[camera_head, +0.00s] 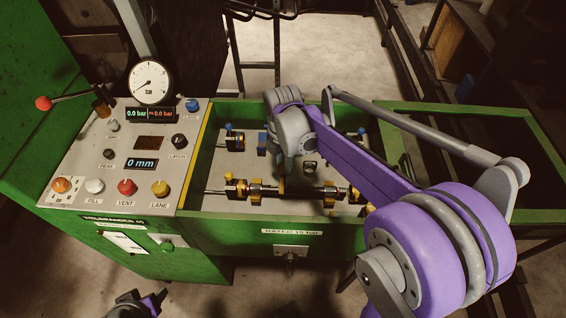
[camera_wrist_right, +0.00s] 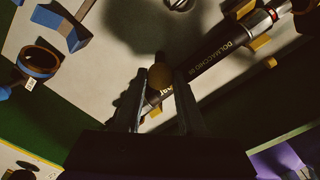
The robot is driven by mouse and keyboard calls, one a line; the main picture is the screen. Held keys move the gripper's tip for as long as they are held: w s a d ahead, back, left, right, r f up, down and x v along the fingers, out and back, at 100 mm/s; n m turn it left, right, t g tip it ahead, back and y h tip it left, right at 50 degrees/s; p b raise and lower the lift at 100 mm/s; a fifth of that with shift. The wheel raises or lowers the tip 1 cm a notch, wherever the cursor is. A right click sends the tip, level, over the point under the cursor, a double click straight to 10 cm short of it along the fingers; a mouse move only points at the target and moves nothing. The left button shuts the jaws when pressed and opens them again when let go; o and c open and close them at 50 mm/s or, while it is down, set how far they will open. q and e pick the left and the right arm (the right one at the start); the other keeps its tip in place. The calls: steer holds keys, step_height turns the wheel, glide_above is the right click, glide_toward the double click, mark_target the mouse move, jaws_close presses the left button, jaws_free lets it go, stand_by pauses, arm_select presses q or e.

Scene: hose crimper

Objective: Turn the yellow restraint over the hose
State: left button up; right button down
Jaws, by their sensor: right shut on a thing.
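The hose (camera_head: 305,193) lies along the green bench's trough as a dark rod with metal and orange fittings; it crosses the right wrist view (camera_wrist_right: 225,52) with white lettering. Yellow pieces sit along it, one upright near its middle (camera_head: 281,184). In the right wrist view my right gripper (camera_wrist_right: 158,84) is shut on a rounded, dark yellow piece (camera_wrist_right: 160,76), apparently the restraint, beside the hose. Shadow hides its full shape. In the head view the right gripper hangs over the trough, its fingertips mostly hidden. My left gripper (camera_head: 138,302) shows partly at the bottom edge; its jaws are unclear.
The control panel (camera_head: 125,150) with a gauge (camera_head: 149,82), coloured knobs and a red-balled lever (camera_head: 44,103) stands left of the trough. Blue-topped fittings (camera_head: 232,136) stand at the trough's back. The green front rim (camera_head: 240,224) borders it. Floor is clear in front.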

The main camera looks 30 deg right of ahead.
mark_target(283, 167)
stand_by(0.4)
steer(key=c, duration=0.5)
jaws_free()
step_height(283, 167, up, 11)
steer(key=p, duration=0.1)
steer(key=shift+f, duration=0.15)
stand_by(0.5)
